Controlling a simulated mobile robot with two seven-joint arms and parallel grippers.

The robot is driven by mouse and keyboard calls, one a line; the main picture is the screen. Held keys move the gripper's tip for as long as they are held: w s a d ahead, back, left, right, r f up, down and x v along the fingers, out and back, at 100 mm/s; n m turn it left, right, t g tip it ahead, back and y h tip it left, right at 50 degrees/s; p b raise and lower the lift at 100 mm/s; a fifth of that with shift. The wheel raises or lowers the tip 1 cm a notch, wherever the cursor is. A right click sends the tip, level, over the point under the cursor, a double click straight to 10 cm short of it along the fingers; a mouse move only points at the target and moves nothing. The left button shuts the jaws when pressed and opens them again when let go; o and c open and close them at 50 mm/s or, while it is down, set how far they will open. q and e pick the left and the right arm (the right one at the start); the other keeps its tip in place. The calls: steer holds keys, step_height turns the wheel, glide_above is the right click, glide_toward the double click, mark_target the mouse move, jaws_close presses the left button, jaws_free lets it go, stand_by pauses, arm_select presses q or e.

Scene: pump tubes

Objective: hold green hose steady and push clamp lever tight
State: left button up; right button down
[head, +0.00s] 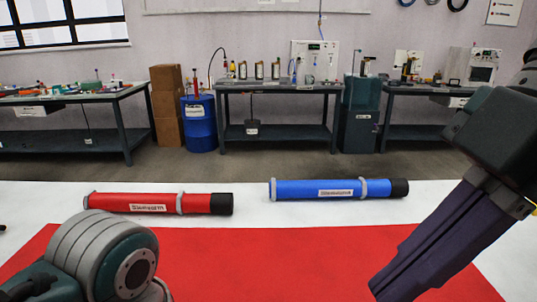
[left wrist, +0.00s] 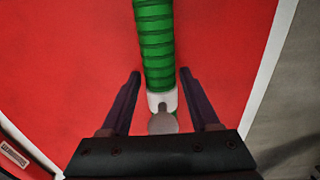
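The green hose (left wrist: 156,45) shows only in the left wrist view, a ribbed tube running from the top edge down to a white end piece (left wrist: 155,101). A rounded grey part (left wrist: 162,123) sits at that end; I cannot tell if it is the clamp lever. My left gripper (left wrist: 160,75) is open, one finger on each side of the hose, with gaps showing. In the head view its fingers are hidden. My right gripper (head: 430,245) points down and left at the lower right of the head view. Its fingers overlap, and its tips are near the bottom edge.
A red tube (head: 150,203) and a blue tube (head: 310,190) lie on the white table behind the red mat (head: 280,255). Workbenches, a blue barrel (head: 199,124) and boxes (head: 168,105) stand against the back wall. The mat's middle looks clear.

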arm_select(q)
steer(key=shift+o, duration=1.1)
steer(key=shift+r, duration=0.1)
